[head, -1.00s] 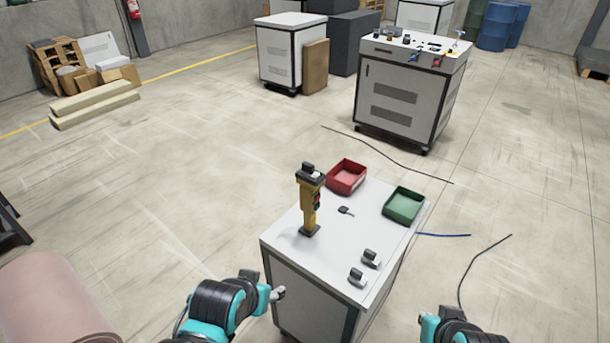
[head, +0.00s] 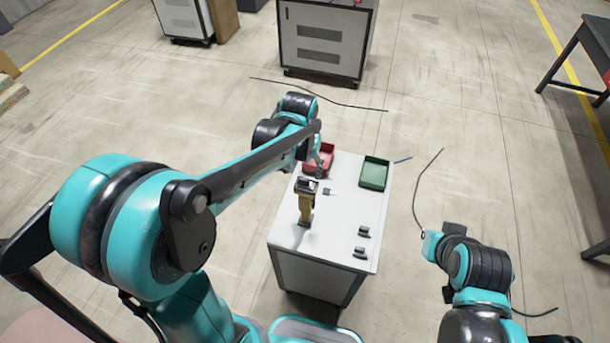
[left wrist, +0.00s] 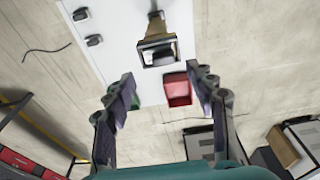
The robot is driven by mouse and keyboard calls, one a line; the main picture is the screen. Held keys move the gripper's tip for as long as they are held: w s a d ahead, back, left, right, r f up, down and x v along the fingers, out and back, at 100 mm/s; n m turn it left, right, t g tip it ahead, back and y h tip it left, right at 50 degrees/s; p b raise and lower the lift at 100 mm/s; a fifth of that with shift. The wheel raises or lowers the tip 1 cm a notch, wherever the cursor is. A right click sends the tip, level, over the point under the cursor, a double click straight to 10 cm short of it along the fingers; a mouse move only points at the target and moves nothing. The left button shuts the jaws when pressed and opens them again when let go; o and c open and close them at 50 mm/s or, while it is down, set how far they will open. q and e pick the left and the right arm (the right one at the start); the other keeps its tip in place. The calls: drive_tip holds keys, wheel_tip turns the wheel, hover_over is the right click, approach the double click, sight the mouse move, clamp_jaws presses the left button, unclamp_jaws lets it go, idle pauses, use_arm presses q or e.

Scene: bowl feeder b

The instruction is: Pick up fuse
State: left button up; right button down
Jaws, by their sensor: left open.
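A yellow post (head: 306,207) with a dark square head stands upright on the white cabinet top (head: 345,215). A small dark block (left wrist: 160,57) sits in its head. A small dark piece (head: 327,191) lies beside the post, and two dark-and-grey blocks (head: 364,232) (head: 360,252) lie near the front right. I cannot tell which of these is the fuse. My left gripper (head: 319,170) is above the cabinet by the red bin. In the left wrist view its fingers (left wrist: 160,80) are spread and empty, with the post's head beyond them. My right gripper (head: 430,244) is low at the right, its fingers unclear.
The red bin (head: 318,160) and a green bin (head: 373,173) stand at the cabinet's back edge. Another cabinet (head: 323,45) stands farther back, and a dark table (head: 580,60) at the far right. Cables (head: 427,185) lie on the floor.

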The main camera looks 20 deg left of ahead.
sight(304, 180)
use_arm(q)
drive_tip(key=f, duration=0.2)
drive_tip(key=w+f+b, duration=0.1)
drive_tip(key=f, duration=0.4)
drive_tip(key=shift+w+a, duration=0.15)
drive_tip(key=shift+a, duration=0.1)
clamp_jaws()
